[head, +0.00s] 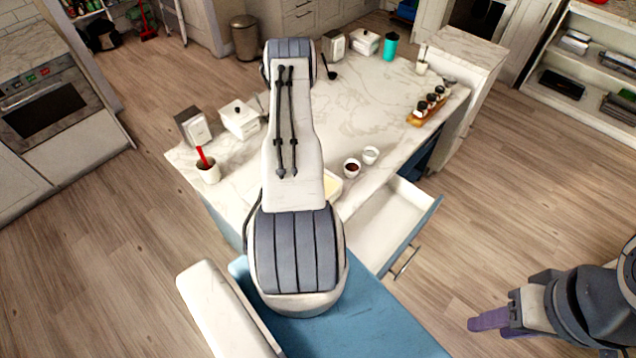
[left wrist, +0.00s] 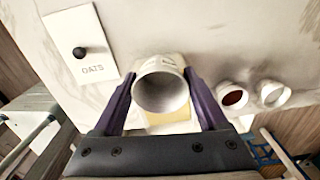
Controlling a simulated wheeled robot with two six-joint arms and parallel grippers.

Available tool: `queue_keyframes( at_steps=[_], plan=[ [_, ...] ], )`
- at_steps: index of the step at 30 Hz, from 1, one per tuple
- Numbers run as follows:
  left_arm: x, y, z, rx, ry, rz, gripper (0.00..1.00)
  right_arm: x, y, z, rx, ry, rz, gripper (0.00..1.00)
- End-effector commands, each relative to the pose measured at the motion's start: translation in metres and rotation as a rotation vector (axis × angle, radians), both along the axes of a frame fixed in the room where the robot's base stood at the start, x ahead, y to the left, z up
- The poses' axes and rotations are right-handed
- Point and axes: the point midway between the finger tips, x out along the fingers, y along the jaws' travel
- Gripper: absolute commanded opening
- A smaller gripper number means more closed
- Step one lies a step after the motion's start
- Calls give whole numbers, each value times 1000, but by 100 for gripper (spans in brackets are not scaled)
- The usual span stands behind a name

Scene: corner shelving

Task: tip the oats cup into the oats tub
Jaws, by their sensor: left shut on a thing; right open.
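My left gripper (left wrist: 160,88) is shut on a white cup (left wrist: 181,62). The cup's round mouth faces the wrist camera; its inside looks grey, with no contents that I can make out. Below it, partly hidden by the cup, is a pale yellow surface (left wrist: 168,125). In the head view a white container with pale yellow inside (head: 332,187) shows beside my arm. A white lid-like panel with a black knob, marked OATS (left wrist: 82,45), lies left of the cup. My left gripper is hidden in the head view. My right gripper (head: 490,322) is open and empty, low at right.
Two small cups, one with dark red contents (head: 352,168) and one pale (head: 370,155), stand right of my left arm on the marble counter (head: 360,100). A white knobbed box (head: 240,117) stands to its left. An open drawer (head: 385,228) juts out at the front right.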

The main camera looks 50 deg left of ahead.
Motion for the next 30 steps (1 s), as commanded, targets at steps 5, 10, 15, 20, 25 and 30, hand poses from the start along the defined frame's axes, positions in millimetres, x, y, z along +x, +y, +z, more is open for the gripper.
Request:
queue_keyframes(
  at_steps=[5, 10, 15, 20, 25, 30],
  plan=[
    [0, 0, 1, -10, -2, -1, 15, 0, 0, -3, 0, 0, 0, 45],
    [0, 0, 1, -10, -2, -1, 15, 0, 0, -2, 1, -1, 0, 45],
    [0, 0, 4, -10, -2, -1, 15, 0, 0, -1, 1, -1, 0, 45],
    [0, 0, 14, -9, -2, -1, 15, 0, 0, 3, 0, 0, 0, 45],
    [0, 0, 28, -9, -2, -1, 15, 0, 0, 7, 1, -1, 0, 45],
    [0, 0, 31, -10, -1, -1, 15, 0, 0, 8, 0, 0, 0, 45]
  ],
)
